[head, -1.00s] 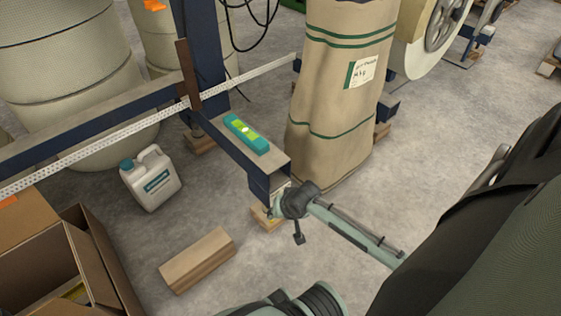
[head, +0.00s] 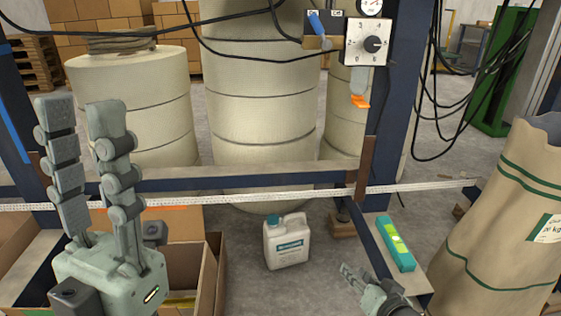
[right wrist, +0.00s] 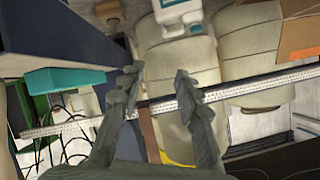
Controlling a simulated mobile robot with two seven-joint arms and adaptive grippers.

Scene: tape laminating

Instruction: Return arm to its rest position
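My left gripper (head: 82,112) is raised at the left of the head view. Its two fingers point up and stand apart with nothing between them. My right gripper (head: 352,277) is low in the head view, just left of the blue beam that bears a teal level. In the right wrist view its two fingers (right wrist: 157,85) are spread apart and hold nothing. The rest of my right arm is mostly out of the head view.
A white jug (head: 286,242) stands on the floor. A white perforated strip (head: 270,195) spans the frame. Open cardboard boxes (head: 214,265) are at lower left, a paper sack (head: 490,235) at right, large drums (head: 262,100) behind.

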